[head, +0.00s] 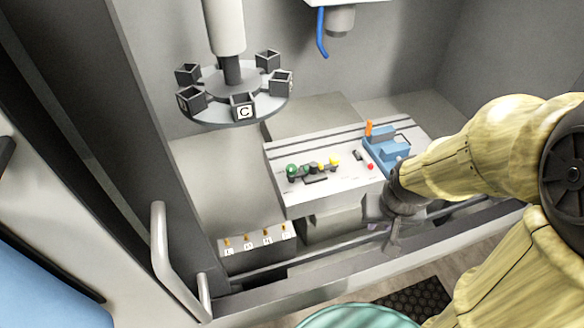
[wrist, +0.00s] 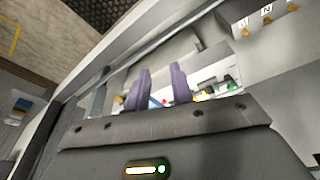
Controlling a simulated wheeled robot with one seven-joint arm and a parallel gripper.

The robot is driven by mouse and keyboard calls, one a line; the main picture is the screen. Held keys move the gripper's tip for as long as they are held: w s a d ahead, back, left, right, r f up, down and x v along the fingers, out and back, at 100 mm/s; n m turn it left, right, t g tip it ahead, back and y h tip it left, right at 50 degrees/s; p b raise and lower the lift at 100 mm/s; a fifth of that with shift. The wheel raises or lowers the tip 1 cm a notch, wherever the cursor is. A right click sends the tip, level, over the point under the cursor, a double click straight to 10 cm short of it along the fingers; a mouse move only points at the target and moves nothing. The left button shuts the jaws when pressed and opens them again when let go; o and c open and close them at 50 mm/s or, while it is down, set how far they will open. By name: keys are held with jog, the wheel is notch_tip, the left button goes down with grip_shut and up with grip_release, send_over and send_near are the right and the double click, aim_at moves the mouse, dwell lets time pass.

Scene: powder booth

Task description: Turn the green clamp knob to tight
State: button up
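A green knob (head: 292,169) stands at the left end of a row of small fittings on the pale slotted table in the head view. A green part also shows in the wrist view (wrist: 226,86), right of my fingers. My gripper (head: 394,236) hangs at the front edge of the booth, right of and nearer than the knob, clear of it. In the wrist view the two purple-grey fingers of my gripper (wrist: 162,85) stand apart with nothing held between them. The knob's marking and turn position are too small to tell.
A blue vise (head: 387,148) with an orange handle sits on the table's right. A yellow knob (head: 334,162) and a red button (head: 370,167) are nearby. A tool carousel (head: 232,103) hangs at back left. The booth's front sill (head: 330,264) and door handle (head: 160,240) border the opening.

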jog(key=o, duration=0.6)
jog(key=f, duration=0.1)
jog(key=w+b, duration=0.1)
jog(key=w+f, duration=0.1)
jog(key=shift+w+a+f+n+t, duration=0.2)
jog(key=shift+a+f+n+t, duration=0.1)
jog(key=shift+f+n+t, duration=0.1)
jog(key=shift+o, duration=0.2)
jog(key=n+t+y+b, duration=0.5)
jog(key=t+y+b, duration=0.3)
jog(key=t+b, duration=0.45)
send_near(293, 173)
jog(key=s+d, duration=0.1)
jog(key=shift+s+d+r+b, duration=0.1)
jog(key=shift+s+r+b, duration=0.1)
jog(key=shift+b, duration=0.15)
jog(key=shift+w, duration=0.15)
jog(key=p+x, duration=0.2)
jog(key=x, duration=0.9)
jog(key=shift+w+a+p, duration=0.3)
jog(key=shift+a+p, duration=0.05)
jog(key=shift+p, duration=0.05)
jog(key=shift+f+m, duration=0.1)
jog(key=shift+m, duration=0.2)
jog(key=c, duration=1)
